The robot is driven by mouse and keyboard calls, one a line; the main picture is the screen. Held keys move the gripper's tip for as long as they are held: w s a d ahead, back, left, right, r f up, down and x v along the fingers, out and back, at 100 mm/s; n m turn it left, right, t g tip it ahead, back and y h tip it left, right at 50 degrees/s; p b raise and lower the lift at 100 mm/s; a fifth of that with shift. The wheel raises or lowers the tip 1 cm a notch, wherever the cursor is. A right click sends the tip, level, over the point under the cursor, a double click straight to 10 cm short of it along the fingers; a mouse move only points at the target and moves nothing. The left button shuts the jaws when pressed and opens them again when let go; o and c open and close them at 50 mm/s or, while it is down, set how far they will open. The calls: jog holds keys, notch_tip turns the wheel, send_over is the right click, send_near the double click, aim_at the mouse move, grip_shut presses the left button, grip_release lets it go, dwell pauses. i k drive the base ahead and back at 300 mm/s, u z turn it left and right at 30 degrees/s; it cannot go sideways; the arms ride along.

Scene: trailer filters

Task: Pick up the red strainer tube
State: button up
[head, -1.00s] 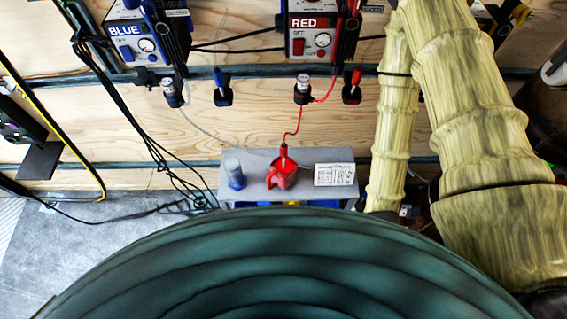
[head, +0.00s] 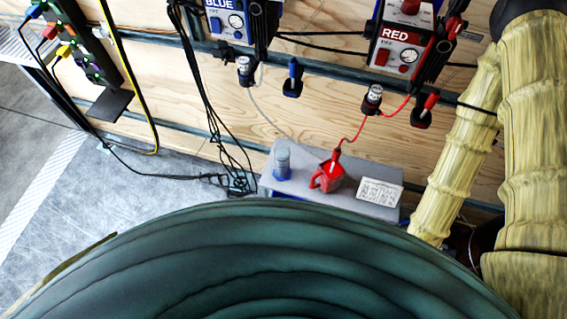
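A thin red tube (head: 358,132) runs from a clear-and-black fitting (head: 372,97) under the red unit (head: 399,47) down to a red jug (head: 328,177). Its red lower end (head: 336,156) stands in or at the mouth of the jug; how deep it sits is hidden. The jug rests on a grey shelf (head: 306,165) against the plywood wall. A separate red-tipped piece (head: 430,102) sits in a black wall holder to the right; I cannot tell which red part is the strainer. My gripper is not in view.
A clear-and-blue cup (head: 282,164) stands left of the jug, and a white printed label (head: 379,191) lies to its right. The blue unit (head: 237,22) is at upper left. Black cables (head: 205,110) hang left of the shelf. Grey floor (head: 110,215) is open at left.

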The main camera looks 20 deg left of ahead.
aim_at(337, 154)
jog(key=z, duration=2.7)
jog(key=k, duration=1.6)
jog(key=u, duration=0.95)
